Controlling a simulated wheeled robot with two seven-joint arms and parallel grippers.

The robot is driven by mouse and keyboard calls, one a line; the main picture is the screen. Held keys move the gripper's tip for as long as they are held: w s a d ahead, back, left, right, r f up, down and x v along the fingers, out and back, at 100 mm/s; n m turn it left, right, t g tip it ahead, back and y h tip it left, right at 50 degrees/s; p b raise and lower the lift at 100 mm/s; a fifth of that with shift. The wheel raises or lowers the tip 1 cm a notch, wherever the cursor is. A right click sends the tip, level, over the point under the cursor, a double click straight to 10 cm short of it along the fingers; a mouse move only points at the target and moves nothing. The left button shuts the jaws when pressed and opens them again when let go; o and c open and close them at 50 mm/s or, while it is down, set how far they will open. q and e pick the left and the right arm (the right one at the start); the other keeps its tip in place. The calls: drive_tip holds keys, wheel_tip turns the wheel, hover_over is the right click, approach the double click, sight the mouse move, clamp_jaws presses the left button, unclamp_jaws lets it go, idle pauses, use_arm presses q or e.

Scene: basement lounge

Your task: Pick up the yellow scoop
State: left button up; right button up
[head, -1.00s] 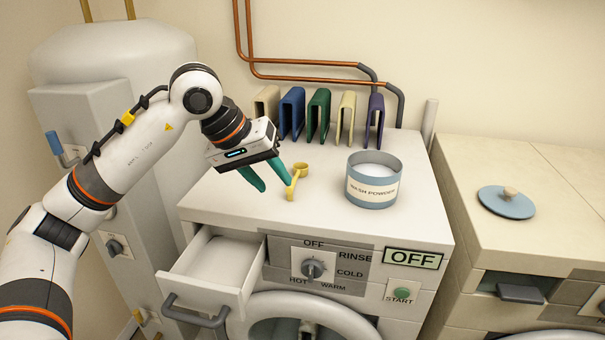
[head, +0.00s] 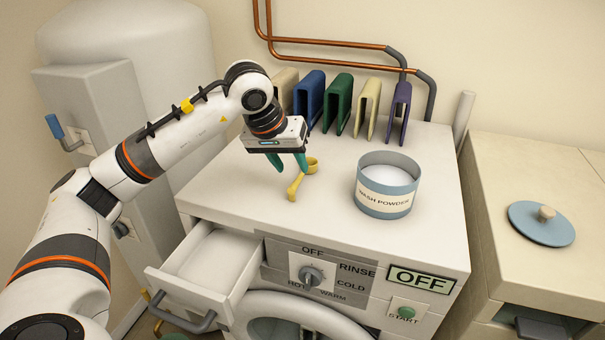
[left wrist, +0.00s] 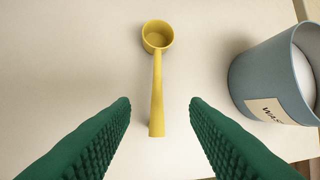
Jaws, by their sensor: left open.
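The yellow scoop (head: 293,188) lies on top of the washing machine (head: 240,200), with its round cup toward the back and its handle toward the front. In the left wrist view the scoop (left wrist: 157,85) is in the middle, its handle end between the two green fingers. My left gripper (head: 288,164) is open and empty, pointing down just above the scoop. In the left wrist view the open gripper (left wrist: 160,103) has clear space on both sides of the handle. In the head view a finger hides a little of the scoop. My right gripper is not in view.
A blue wash powder tub (head: 386,203) stands right of the scoop; it also shows in the left wrist view (left wrist: 262,75). The detergent drawer (head: 205,262) is pulled out at the front left. A blue lid (head: 540,228) lies on the right-hand counter.

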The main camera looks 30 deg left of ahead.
sight(296, 179)
use_arm(q)
drive_tip(key=p+x, duration=0.1)
drive_tip(key=x, duration=0.1)
drive_tip(key=p+x, duration=0.1)
drive_tip(key=x, duration=0.1)
drive_tip(key=shift+s+a+f, duration=0.1)
drive_tip(key=shift+s+f, duration=0.1)
drive_tip(key=shift+s, duration=0.15)
drive_tip(key=shift+w+f, duration=0.2)
drive_tip(key=shift+f, duration=0.25)
clamp_jaws()
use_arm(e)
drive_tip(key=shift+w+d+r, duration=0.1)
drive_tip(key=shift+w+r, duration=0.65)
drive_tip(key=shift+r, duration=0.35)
